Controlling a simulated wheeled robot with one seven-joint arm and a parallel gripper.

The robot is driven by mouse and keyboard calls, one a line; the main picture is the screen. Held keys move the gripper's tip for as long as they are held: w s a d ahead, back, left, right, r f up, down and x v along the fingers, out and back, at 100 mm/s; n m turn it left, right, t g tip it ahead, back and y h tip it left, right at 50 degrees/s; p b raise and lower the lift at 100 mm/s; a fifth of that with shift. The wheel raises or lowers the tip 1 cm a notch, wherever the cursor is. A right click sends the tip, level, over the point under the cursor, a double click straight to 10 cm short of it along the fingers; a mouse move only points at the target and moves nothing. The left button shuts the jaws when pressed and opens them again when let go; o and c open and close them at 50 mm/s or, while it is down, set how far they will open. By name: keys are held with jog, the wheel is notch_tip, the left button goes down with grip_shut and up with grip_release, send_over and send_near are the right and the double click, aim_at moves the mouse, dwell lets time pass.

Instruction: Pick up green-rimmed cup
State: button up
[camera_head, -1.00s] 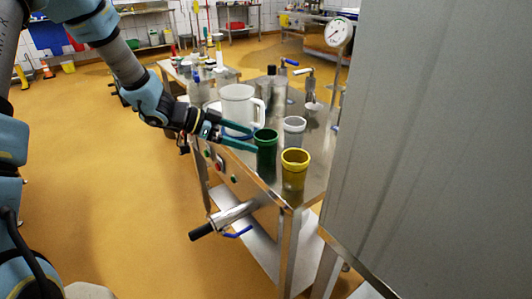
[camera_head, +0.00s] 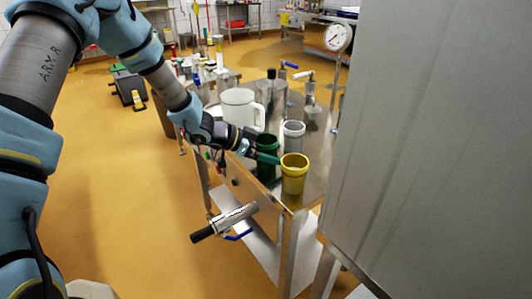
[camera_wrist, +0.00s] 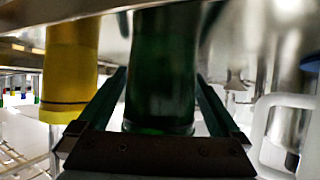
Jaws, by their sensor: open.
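The green-rimmed cup (camera_head: 267,143) stands upright near the front corner of the metal table. My gripper (camera_head: 267,157) reaches it from the left, with a green finger across its near side. In the wrist view, which appears upside down, the dark green cup (camera_wrist: 162,55) is between the two open fingers of my gripper (camera_wrist: 161,85). A finger is on each side of the cup; whether they touch it is unclear. My gripper hides part of the cup in the head view.
A yellow cup (camera_head: 294,176) stands just right of my fingertips. A grey-rimmed cup (camera_head: 293,132) is behind it. A large white jug (camera_head: 239,107) stands behind my gripper. A big grey panel (camera_head: 435,150) fills the right side.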

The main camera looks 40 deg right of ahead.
jog(key=c, duration=1.4)
jog(key=shift+r, duration=0.1)
jog(key=shift+c, duration=0.2)
